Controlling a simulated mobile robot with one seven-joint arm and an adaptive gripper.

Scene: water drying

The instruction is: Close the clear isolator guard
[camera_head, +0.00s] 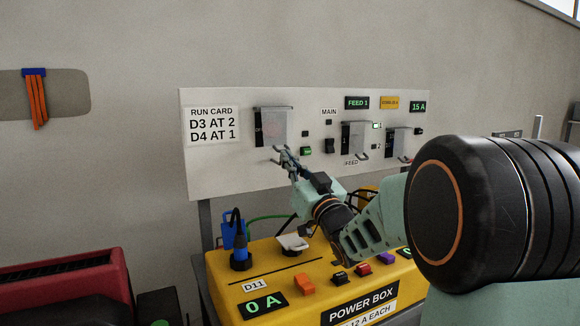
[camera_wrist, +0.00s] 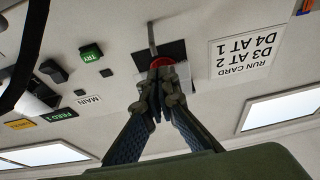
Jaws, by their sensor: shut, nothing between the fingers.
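The isolator (camera_head: 272,127) is at the left of the grey panel, next to the run card. Its clear guard (camera_head: 280,119) shows as a pale see-through pane in front of a dark plate; I cannot tell how far it stands from the plate. My gripper (camera_head: 283,153) is shut and empty, just below the guard's lower edge. In the wrist view, which is upside down, my gripper's closed fingertips (camera_wrist: 158,82) are in front of the red isolator knob (camera_wrist: 161,62) and the dark plate (camera_wrist: 171,52). Whether they touch the guard is unclear.
Other switches with small guards, such as the feed guard (camera_head: 353,138), sit to the right on the panel. A red case (camera_head: 70,290) is at lower left.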

